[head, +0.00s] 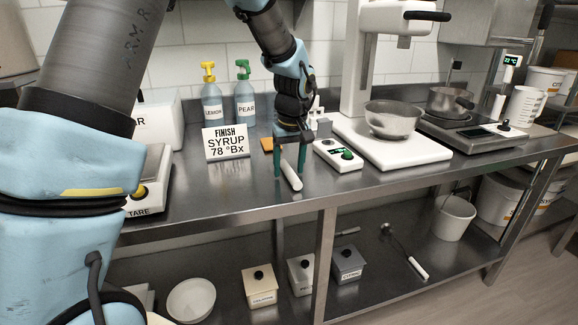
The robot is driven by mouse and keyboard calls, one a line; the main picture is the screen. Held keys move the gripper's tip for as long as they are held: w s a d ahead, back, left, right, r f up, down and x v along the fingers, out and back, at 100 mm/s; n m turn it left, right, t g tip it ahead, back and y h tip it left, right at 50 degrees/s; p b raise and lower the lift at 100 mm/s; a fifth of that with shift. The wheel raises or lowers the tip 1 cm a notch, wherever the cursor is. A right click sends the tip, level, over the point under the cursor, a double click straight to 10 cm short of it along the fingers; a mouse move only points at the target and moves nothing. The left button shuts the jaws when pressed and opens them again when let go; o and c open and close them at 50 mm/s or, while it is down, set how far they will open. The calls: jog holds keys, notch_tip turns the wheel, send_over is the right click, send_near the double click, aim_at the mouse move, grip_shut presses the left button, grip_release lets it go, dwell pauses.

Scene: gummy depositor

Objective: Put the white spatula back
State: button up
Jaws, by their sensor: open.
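My gripper (289,172) points down over the steel counter, with its two green fingers apart. A slim white piece (292,178), which looks like the white spatula, lies on or just above the counter between and in front of the fingertips. Its far end is hidden behind the gripper, and I cannot tell whether the fingers touch it. A small white upright piece (316,108) and a grey block (324,127) show just right of my wrist, partly hidden; I cannot tell whether they form a holder.
The steel counter (225,188) is clear in front. A "FINISH SYRUP" sign (226,143), two bottles (245,105) and an orange piece (267,145) stand left.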

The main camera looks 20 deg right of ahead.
notch_tip(320, 180, up, 11)
jog(key=s+b, duration=0.1)
jog(key=s, duration=0.1)
jog(key=shift+f+b, duration=0.15)
jog(key=shift+b, duration=0.15)
dwell(0.3)
